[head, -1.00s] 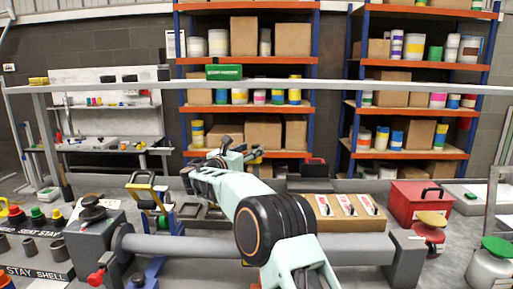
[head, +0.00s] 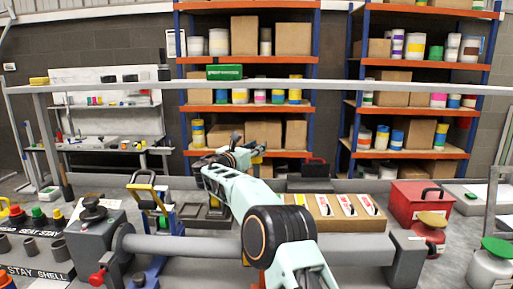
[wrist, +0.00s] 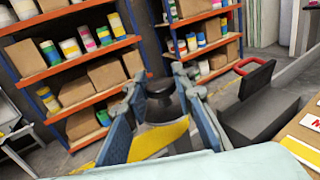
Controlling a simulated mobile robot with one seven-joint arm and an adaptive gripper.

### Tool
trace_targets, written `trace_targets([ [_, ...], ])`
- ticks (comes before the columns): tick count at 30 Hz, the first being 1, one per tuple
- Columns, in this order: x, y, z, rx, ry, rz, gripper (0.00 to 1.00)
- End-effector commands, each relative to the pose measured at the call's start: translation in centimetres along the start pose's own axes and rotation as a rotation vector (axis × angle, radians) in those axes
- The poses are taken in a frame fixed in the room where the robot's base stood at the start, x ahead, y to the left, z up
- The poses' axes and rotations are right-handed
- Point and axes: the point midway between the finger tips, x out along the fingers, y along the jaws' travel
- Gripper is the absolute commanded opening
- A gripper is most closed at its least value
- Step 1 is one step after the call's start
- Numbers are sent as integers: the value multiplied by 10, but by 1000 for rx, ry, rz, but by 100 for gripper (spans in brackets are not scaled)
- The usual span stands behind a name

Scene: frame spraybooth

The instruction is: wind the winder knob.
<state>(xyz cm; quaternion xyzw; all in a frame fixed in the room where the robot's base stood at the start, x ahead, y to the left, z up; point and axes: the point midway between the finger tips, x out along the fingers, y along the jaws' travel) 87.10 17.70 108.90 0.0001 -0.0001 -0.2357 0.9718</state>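A black knob (head: 92,208) sits on top of the grey end block (head: 95,238) of a horizontal roller, at the left of the head view. A red knob (head: 97,277) sticks out lower on that block; I cannot tell for certain which one is the winder knob. My gripper (head: 247,150) is well to the right of and beyond both, above the bench. Neither knob shows in the wrist view.
A grey roller (head: 185,246) spans the front. A blue stand with a yellow handle (head: 146,190) stands just beyond the left block. A cardboard box with cards (head: 340,226) and a red case (head: 412,203) are at the right. A long rail (head: 350,84) crosses above the bench.

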Motion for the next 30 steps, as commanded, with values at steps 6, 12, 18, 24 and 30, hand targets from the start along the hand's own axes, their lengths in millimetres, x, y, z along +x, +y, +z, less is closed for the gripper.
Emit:
trace_targets([
  [6, 0, 0, 0, 0, 0, 0, 0],
  [12, 0, 1, 0, -2, -5, 23, 0],
  [18, -1, 3, 1, -1, -12, 96, 0],
  [24, 0, 0, -1, 1, -12, 207, 0],
  [30, 0, 0, -2, 3, -11, 332, 0],
])
